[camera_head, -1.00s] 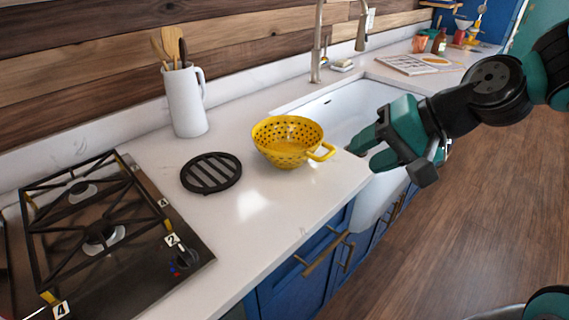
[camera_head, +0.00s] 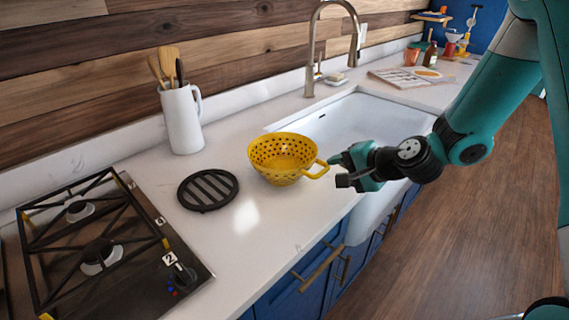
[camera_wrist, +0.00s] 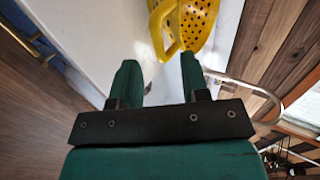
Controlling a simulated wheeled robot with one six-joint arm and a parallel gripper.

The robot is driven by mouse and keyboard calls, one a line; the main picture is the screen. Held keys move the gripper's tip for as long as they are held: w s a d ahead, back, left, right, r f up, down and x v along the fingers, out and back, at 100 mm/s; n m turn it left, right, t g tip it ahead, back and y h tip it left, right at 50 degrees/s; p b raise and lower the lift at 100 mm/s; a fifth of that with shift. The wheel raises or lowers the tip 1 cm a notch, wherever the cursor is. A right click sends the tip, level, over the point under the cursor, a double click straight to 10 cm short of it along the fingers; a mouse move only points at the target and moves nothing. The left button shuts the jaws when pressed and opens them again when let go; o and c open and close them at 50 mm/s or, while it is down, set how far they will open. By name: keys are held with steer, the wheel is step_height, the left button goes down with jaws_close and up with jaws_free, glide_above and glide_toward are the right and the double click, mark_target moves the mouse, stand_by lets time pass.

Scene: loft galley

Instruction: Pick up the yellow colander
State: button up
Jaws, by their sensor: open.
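The yellow colander (camera_head: 280,160) stands upright on the white counter, left of the sink. Its loop handle (camera_head: 317,170) points right, toward my gripper (camera_head: 336,170). My gripper is open and empty, with its fingertips just right of the handle. In the wrist view, the handle (camera_wrist: 165,38) shows beyond and between the two green fingers of my gripper (camera_wrist: 158,72). The colander's holed wall (camera_wrist: 197,22) is at the top of that view, partly cut off. I cannot tell whether a finger touches the handle.
A black round trivet (camera_head: 208,189) lies left of the colander. A gas hob (camera_head: 100,250) is at the lower left. A white jug with utensils (camera_head: 182,120) stands behind. The sink (camera_head: 350,118) and faucet (camera_head: 311,60) are to the right and behind.

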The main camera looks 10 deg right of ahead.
mark_target(324, 172)
steer(key=shift+p+x, duration=1.05)
steer(key=shift+x, duration=2)
steer(key=shift+d, duration=0.1)
jaws_close()
